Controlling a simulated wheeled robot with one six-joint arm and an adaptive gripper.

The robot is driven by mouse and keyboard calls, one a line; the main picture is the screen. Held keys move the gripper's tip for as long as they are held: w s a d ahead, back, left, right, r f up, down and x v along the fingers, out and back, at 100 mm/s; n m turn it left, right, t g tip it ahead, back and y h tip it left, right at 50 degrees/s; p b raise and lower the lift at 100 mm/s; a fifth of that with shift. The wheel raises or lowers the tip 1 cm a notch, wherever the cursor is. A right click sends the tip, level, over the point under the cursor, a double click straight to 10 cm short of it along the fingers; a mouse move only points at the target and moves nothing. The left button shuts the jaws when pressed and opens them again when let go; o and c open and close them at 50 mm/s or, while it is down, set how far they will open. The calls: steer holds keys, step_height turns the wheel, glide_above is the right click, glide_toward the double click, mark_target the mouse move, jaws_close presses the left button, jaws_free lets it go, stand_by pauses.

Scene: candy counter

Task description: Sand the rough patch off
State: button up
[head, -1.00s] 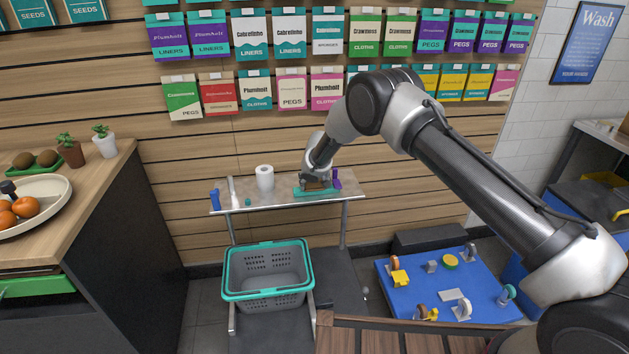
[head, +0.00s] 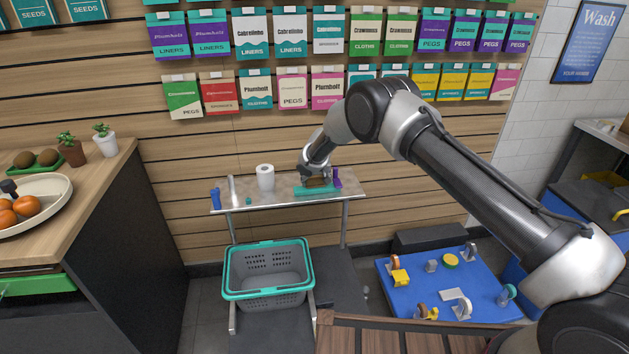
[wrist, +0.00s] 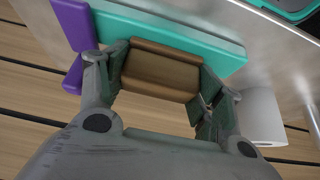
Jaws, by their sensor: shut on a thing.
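My gripper (head: 316,178) is over the right part of a narrow wall-side shelf (head: 237,203). Its fingers are on both sides of a brown block (wrist: 160,72), shut on it. The block is at a long teal board (wrist: 190,35) lying on the shelf; I cannot tell whether they touch. A purple piece (wrist: 75,25) stands at one end of the board, and it also shows in the head view (head: 337,178). No rough patch can be made out; the block and gripper cover part of the board.
A white roll (head: 265,178), a blue bottle-like item (head: 215,198) and a small teal item (head: 248,201) stand left on the shelf. A grey basket with teal rim (head: 267,293) is below. A blue board with several fixtures (head: 400,305) lies right. Hanging packets line the wall behind.

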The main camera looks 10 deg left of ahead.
steer(key=shift+r, duration=0.15)
steer(key=shift+r, duration=1.45)
